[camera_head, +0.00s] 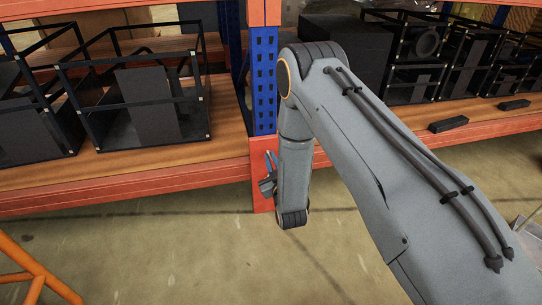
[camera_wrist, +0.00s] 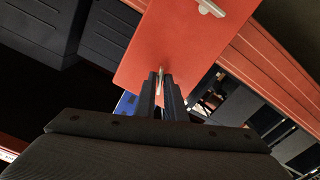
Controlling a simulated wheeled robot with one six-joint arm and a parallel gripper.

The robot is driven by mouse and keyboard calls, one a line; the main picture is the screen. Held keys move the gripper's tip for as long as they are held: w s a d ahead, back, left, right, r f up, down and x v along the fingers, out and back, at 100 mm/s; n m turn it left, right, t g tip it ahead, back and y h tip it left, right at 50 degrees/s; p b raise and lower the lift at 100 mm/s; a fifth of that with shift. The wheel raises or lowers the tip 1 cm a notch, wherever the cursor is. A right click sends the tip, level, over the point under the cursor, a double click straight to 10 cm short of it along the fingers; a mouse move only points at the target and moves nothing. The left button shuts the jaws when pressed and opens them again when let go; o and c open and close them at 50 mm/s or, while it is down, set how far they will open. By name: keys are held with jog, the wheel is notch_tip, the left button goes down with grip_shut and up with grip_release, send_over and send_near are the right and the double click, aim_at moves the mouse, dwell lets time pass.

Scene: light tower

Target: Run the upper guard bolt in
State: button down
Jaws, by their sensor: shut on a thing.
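An orange-red guard plate (camera_wrist: 190,45) fills the upper middle of the wrist view. My gripper (camera_wrist: 160,80) is shut on a slim pale metal bolt (camera_wrist: 161,74), whose end shows between the two dark fingertips against the plate. How deep the bolt sits in the plate cannot be told. A second light grey fitting with a crossbar (camera_wrist: 210,7) stands out of the plate near the top edge. In the head view my gripper (camera_head: 268,180) is small at the orange-red foot of the blue upright, partly hidden by my wrist; the bolt cannot be made out there.
A blue perforated upright (camera_head: 263,80) rises between two wooden shelf decks with orange beams (camera_head: 130,180). Black framed units (camera_head: 140,100) stand on the left deck and more on the right. An orange rail (camera_head: 30,265) is at lower left. The floor (camera_head: 190,250) in front is clear.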

jog(key=shift+s+f+n+p, duration=0.1)
jog(key=shift+n+p, duration=3.6)
jog(key=shift+n, duration=5)
jog(key=shift+s+f+n+p, duration=0.1)
jog(key=shift+n+p, duration=3.6)
jog(key=shift+n, duration=5)
jog(key=c, duration=2)
grip_release()
jog(key=shift+w+r, duration=0.1)
